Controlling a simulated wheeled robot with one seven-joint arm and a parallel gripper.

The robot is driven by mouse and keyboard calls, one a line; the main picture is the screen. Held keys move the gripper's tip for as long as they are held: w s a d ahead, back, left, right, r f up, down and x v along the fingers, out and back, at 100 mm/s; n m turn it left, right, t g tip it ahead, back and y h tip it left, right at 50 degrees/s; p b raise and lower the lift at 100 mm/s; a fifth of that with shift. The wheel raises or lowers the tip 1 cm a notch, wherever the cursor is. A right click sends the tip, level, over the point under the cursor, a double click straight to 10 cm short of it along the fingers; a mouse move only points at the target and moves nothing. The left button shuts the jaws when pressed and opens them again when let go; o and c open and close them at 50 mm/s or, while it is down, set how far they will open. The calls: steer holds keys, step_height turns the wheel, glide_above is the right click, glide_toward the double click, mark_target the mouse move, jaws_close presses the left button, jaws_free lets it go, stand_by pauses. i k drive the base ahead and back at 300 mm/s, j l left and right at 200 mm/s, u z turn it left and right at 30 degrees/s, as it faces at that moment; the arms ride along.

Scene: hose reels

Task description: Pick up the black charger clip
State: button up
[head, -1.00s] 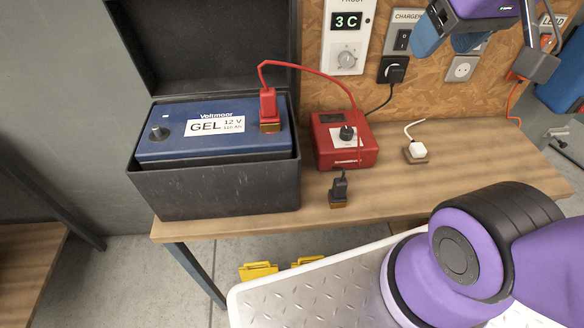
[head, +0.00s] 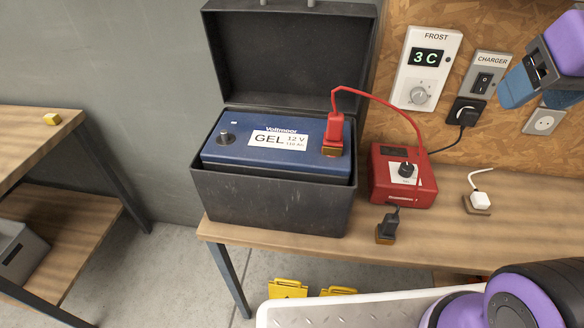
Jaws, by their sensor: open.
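The black charger clip (head: 388,224) stands on the wooden bench, in front of the red charger (head: 402,176) and just right of the battery box. Its base looks copper-coloured. A red clip (head: 334,132) sits on the right terminal of the blue battery (head: 265,145), with a red lead to the charger. The left terminal post (head: 225,139) is bare. My gripper (head: 537,75) is partly in view at the upper right, open and apart from the clip, high in front of the wall board.
The open black battery box (head: 270,205) stands at the bench's left end, lid up. A white plug (head: 480,200) lies to the right on the bench (head: 440,245). The wall holds a frost thermostat (head: 426,68), charger switch (head: 484,84) and sockets. Another table (head: 25,135) stands left.

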mark_target(384, 232)
steer(key=k+j+z, duration=0.2)
steer(key=z, duration=0.25)
steer(key=k+j+z, duration=0.25)
steer(key=z, duration=0.2)
